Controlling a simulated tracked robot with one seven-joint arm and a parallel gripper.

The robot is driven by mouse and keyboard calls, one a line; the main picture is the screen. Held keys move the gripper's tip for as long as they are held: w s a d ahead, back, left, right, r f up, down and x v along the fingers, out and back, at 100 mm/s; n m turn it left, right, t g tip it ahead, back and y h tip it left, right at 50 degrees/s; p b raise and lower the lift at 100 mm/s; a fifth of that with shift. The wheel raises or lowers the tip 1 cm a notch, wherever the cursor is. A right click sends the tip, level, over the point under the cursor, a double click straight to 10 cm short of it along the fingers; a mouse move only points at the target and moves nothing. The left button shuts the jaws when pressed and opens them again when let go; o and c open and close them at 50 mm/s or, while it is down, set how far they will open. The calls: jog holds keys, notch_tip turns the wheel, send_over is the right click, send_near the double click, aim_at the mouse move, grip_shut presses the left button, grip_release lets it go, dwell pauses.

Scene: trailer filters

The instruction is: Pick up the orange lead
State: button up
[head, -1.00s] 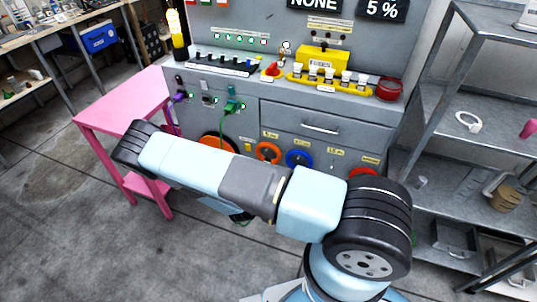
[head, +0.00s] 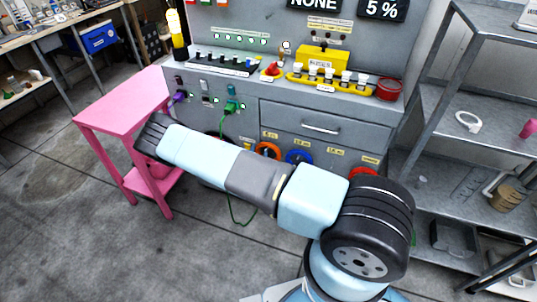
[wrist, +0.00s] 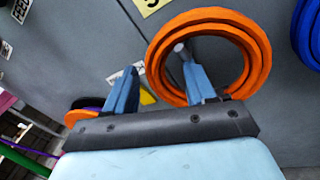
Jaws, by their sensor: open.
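An orange lead, coiled in a ring, hangs on the grey cabinet front in the head view (head: 267,149). The wrist view shows an orange coil (wrist: 258,50) large and close, around a short grey peg. My gripper (wrist: 160,67) is open, its two blue fingers apart in front of the cabinet. The right finger overlaps the coil's lower left and opening; the left finger is left of the coil. I cannot tell whether either touches it. My arm hides the gripper in the head view.
A blue coil (head: 298,157) and a red coil (head: 363,172) hang to the right. Another orange coil (wrist: 78,118) shows at left in the wrist view. A green lead (head: 231,205) loops below my arm. A pink table (head: 118,105) and metal shelves (head: 470,95) flank the cabinet.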

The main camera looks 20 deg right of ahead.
grip_shut()
dwell(0.5)
